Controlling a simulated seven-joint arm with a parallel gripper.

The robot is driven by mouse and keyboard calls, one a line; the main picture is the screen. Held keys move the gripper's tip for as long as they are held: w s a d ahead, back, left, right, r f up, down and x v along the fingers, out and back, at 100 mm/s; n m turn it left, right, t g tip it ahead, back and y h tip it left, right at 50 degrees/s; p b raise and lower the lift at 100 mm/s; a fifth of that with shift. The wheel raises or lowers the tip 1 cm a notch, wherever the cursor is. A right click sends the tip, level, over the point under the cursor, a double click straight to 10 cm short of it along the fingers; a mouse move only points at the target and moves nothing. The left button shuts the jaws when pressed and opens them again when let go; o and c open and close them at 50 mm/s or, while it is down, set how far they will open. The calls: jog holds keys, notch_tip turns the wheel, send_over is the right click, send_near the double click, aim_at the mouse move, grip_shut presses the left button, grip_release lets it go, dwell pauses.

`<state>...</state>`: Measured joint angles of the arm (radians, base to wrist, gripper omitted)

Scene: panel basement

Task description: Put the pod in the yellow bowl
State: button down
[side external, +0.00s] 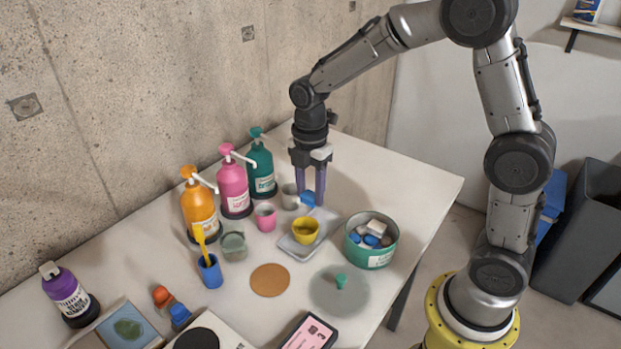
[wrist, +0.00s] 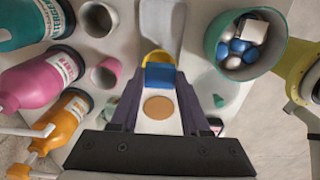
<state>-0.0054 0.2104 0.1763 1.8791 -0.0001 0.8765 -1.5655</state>
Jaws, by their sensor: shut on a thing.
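My gripper (side external: 310,190) is shut on a blue pod (side external: 307,200), which sits between its fingertips. The pod also shows in the wrist view (wrist: 160,76), between the fingers of my gripper (wrist: 160,92). The yellow bowl (side external: 305,232) stands on a small pale tray (side external: 290,246) on the table. In the side view the pod is above and behind the bowl, apart from it. In the wrist view the bowl's rim (wrist: 155,55) shows just past the pod, which hides part of the bowl.
A green tin (side external: 371,255) with several blue and white pieces stands right of the tray. Pink (side external: 265,217) and grey (side external: 289,196) cups stand left of it. Pump bottles (side external: 233,187) line the wall.

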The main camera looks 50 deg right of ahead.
aim_at(310, 196)
jog(key=shift+f, duration=0.5)
jog(key=shift+c, duration=1.5)
grip_release()
notch_tip(310, 196, up, 14)
